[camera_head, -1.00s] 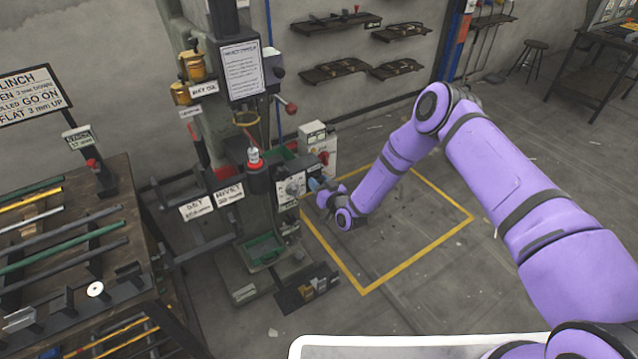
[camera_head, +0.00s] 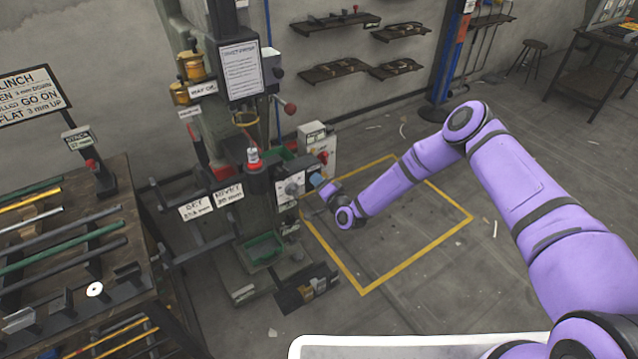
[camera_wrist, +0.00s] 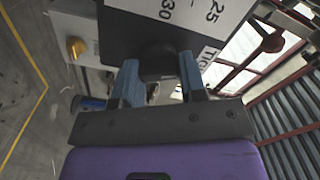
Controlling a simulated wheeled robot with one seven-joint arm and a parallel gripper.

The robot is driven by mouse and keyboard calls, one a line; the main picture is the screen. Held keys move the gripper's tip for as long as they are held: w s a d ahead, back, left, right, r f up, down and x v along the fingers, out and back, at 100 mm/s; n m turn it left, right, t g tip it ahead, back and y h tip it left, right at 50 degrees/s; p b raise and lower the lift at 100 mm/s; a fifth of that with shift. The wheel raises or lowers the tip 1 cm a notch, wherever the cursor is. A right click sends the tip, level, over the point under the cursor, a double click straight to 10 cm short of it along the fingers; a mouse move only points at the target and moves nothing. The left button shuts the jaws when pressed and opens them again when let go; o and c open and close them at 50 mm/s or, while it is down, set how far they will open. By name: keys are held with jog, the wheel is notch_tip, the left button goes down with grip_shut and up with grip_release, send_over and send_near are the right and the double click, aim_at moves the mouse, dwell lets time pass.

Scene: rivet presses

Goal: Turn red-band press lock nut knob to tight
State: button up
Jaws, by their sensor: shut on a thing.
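The red-band press (camera_head: 254,155) stands left of centre in the head view, with a red and white band around its ram. On its right side is a pale panel (camera_head: 290,187) with a round dial. In the wrist view a dark knob (camera_wrist: 157,58) sits in front of a black and white plate (camera_wrist: 200,14) marked "25", "30" and a partly cut-off "TIG". My gripper (camera_wrist: 160,78) has its two blue-padded fingers on either side of this knob, shut on it. In the head view my gripper (camera_head: 317,181) is small, at the panel's right edge.
A rack table (camera_head: 70,240) with coloured rods stands at the left. A control box (camera_head: 318,145) with a red knob is behind my gripper. A brass knob (camera_wrist: 76,47) shows in the wrist view.

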jog(key=m, duration=0.5)
jog(key=shift+f, duration=0.15)
jog(key=shift+m, duration=0.4)
jog(key=o, duration=0.9)
jog(key=v, duration=1)
jog(key=shift+s+d, duration=0.3)
